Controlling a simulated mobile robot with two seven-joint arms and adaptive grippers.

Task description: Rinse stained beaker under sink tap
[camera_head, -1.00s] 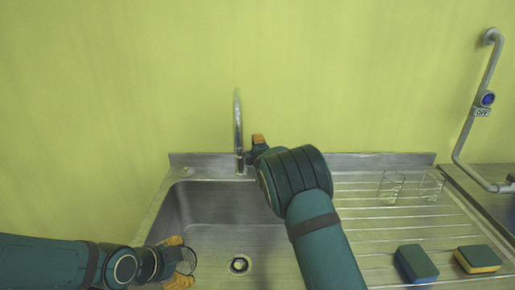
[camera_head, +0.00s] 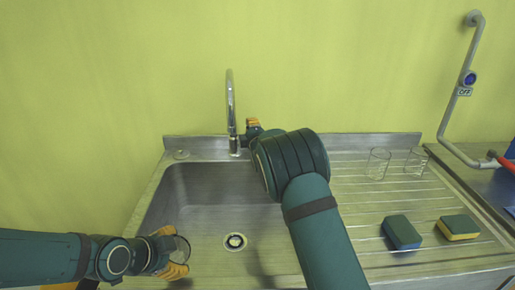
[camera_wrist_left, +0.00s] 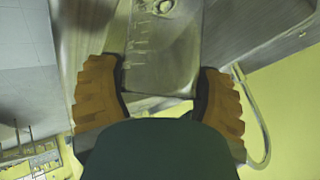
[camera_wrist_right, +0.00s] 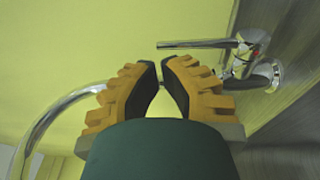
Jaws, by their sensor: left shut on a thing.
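My left gripper (camera_head: 174,252) is shut on a clear glass beaker (camera_head: 182,249) over the near left part of the sink basin (camera_head: 200,206). In the left wrist view the beaker (camera_wrist_left: 160,62) fills the space between the fingers, with graduation marks showing; I cannot make out a stain. The chrome tap (camera_head: 231,110) stands at the back of the sink. My right gripper (camera_head: 253,124) is beside the tap, partly hidden by my arm. In the right wrist view its fingertips (camera_wrist_right: 160,66) are close together with a narrow gap, near the tap's lever (camera_wrist_right: 198,44). No water stream shows.
Two clear glasses (camera_head: 378,164) (camera_head: 415,163) stand on the ribbed drainboard (camera_head: 350,220) at the right. Two sponges (camera_head: 402,233) (camera_head: 459,228) lie nearer. A grey pipe with an OFF label (camera_head: 464,92) rises at far right. The drain (camera_head: 235,241) is uncovered.

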